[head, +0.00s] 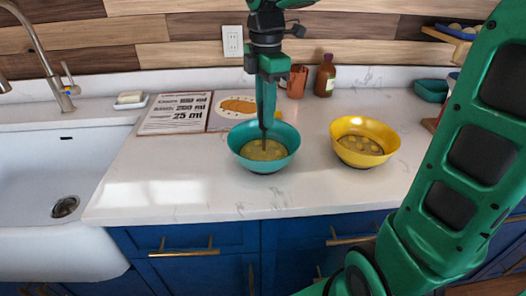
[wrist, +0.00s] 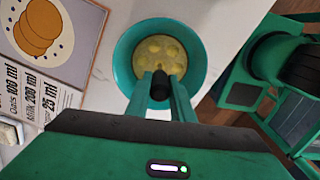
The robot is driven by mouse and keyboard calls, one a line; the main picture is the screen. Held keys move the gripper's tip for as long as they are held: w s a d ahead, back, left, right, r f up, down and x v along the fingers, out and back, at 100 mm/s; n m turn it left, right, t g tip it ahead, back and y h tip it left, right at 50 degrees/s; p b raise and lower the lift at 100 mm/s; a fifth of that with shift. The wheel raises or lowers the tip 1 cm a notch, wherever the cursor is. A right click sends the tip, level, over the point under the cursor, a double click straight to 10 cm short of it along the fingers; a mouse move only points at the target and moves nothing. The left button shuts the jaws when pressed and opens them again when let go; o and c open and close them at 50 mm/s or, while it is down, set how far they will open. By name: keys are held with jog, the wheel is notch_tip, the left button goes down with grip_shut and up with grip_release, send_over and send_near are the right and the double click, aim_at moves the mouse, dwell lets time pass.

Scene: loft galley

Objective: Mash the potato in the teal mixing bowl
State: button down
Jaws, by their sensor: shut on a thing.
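The teal mixing bowl (head: 240,140) stands on the white counter, and it also shows in the wrist view (wrist: 122,60). Yellow potato (wrist: 155,46) lies in its bottom, with several rounded lumps showing. My gripper (head: 265,124) points straight down over the bowl, its fingertips at about rim height. It is shut on a dark upright tool (wrist: 160,84), seen between the fingers in the wrist view. The tool reaches down into the bowl; its lower end is hard to make out, and I cannot tell how far it is in the potato.
A yellow bowl (head: 391,136) with similar lumps stands to the right. A recipe card (head: 176,113) and a picture card (head: 232,108) lie behind left. A copper cup (head: 297,82) and a brown bottle (head: 325,76) stand at the back. The sink (head: 30,170) is left. The front counter is clear.

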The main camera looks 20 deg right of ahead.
jog(key=shift+f, duration=0.85)
dwell(1.3)
jog(key=shift+r, duration=0.1)
jog(key=shift+r, duration=1.95)
jog(key=shift+r, duration=3.45)
jog(key=shift+f, duration=0.15)
